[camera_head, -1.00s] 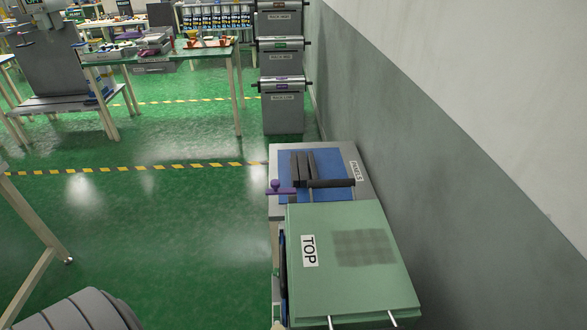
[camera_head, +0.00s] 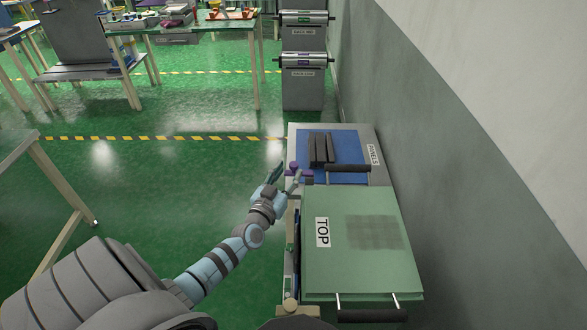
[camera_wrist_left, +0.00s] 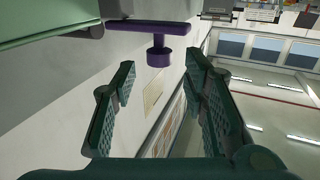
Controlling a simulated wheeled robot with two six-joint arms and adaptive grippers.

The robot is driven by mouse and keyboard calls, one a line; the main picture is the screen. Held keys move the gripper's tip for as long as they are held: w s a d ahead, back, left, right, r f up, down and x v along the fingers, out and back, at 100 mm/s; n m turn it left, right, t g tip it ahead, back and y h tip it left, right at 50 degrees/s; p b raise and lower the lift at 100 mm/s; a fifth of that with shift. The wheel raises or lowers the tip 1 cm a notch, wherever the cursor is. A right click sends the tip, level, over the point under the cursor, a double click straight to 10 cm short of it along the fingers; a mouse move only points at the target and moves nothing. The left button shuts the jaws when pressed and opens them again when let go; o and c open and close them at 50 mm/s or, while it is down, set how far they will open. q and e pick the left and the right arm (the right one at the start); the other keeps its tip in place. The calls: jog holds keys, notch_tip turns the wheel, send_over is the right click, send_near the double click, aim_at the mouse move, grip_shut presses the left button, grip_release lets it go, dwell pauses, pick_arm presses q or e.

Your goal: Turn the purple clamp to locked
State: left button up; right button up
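The purple clamp (camera_head: 306,172) sits at the left edge of the wheeled grey unit, just behind the green box labelled TOP (camera_head: 355,252). In the left wrist view its flat purple bar (camera_wrist_left: 135,27) runs across the top, with a round knob (camera_wrist_left: 158,56) pointing down. My left gripper (camera_head: 285,178) is open and empty, beside the clamp on its left. In the wrist view the knob shows between and beyond the two fingertips, and the fingers look apart from it. In the head view the gripper partly hides the clamp. My right gripper is in neither view.
A blue mat (camera_head: 350,153) with dark bars (camera_head: 320,149) lies on the unit behind the box. A black handle (camera_head: 348,168) stands near the clamp. A grey wall (camera_head: 425,180) rises close on the right. Green floor (camera_head: 170,185) is open to the left.

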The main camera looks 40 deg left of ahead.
aim_at(292, 168)
pick_arm(q)
jog(key=b+x, duration=0.1)
jog(key=x, duration=0.3)
jog(key=shift+w+f+b, duration=0.1)
jog(key=shift+f+b, duration=0.05)
jog(key=shift+b, duration=0.15)
jog(key=shift+w, duration=0.25)
jog(key=shift+c, duration=0.2)
grip_shut()
